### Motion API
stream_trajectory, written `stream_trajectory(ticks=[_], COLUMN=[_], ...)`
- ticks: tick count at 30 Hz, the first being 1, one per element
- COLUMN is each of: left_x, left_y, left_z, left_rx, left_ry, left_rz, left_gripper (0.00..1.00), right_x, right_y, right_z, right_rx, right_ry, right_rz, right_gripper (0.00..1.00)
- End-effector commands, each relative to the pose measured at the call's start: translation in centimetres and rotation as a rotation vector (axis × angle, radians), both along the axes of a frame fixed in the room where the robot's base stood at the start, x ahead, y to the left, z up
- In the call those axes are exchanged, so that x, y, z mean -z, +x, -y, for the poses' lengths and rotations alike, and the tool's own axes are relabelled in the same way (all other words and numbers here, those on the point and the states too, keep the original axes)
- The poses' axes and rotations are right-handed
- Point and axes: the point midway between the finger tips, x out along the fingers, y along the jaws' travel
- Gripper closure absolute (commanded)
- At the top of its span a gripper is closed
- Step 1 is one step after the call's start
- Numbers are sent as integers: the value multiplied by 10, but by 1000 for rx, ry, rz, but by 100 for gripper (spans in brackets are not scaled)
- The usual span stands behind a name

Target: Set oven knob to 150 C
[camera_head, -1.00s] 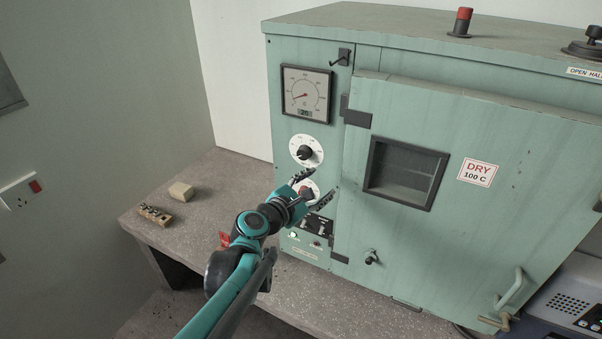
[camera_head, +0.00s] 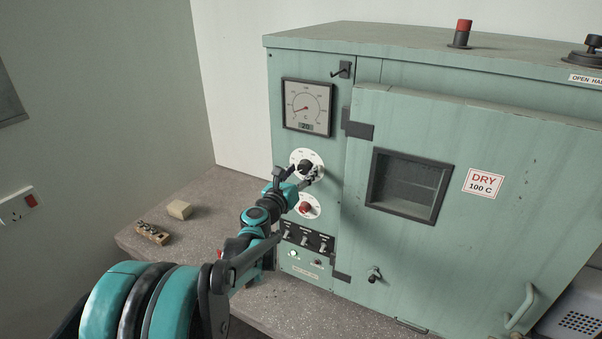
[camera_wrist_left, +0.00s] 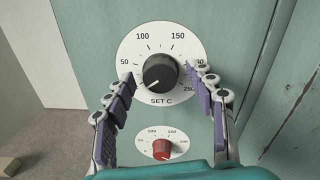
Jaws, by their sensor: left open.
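The oven (camera_head: 410,240) is a pale green cabinet. Its upper black knob (camera_head: 305,167) sits on a white dial. In the left wrist view the black knob (camera_wrist_left: 160,71) is centred on the white dial (camera_wrist_left: 160,38), marked 50, 100, 150, 250 and "SET C"; a finger partly covers the number at right. A pale mark on the knob seems to point lower left, below 50. My left gripper (camera_head: 298,175) is open, its fingers on either side of the knob with gaps. It also shows in the left wrist view (camera_wrist_left: 160,75). My right gripper is not seen.
A red knob (camera_head: 305,208) on a smaller dial sits just below, with several switches (camera_head: 305,239) under it. A gauge (camera_head: 307,106) is above. The door hinge (camera_head: 357,125) juts out at right. A pale block (camera_head: 179,210) lies on the bench (camera_head: 205,235).

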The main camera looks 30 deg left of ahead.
Motion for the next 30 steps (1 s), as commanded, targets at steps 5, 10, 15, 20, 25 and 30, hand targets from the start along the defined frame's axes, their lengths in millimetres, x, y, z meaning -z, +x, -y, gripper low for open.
stream_trajectory(ticks=[5, 10, 15, 20, 25, 30], left_x=[0, 0, 0, 0, 0, 1], left_y=[0, 0, 0, 0, 0, 0], left_z=[0, 0, 0, 0, 0, 0], left_rx=[0, 0, 0, 1, 0, 0], left_ry=[1, 1, 1, 18, 78, 192], left_rz=[0, 0, 0, 0, 0, 0], left_gripper=[45, 87, 95, 95, 95, 95], right_x=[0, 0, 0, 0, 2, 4], right_y=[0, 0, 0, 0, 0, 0], right_z=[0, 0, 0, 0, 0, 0], right_rx=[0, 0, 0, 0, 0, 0], right_ry=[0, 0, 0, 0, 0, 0], right_rz=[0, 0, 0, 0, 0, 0], right_gripper=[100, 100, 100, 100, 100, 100])
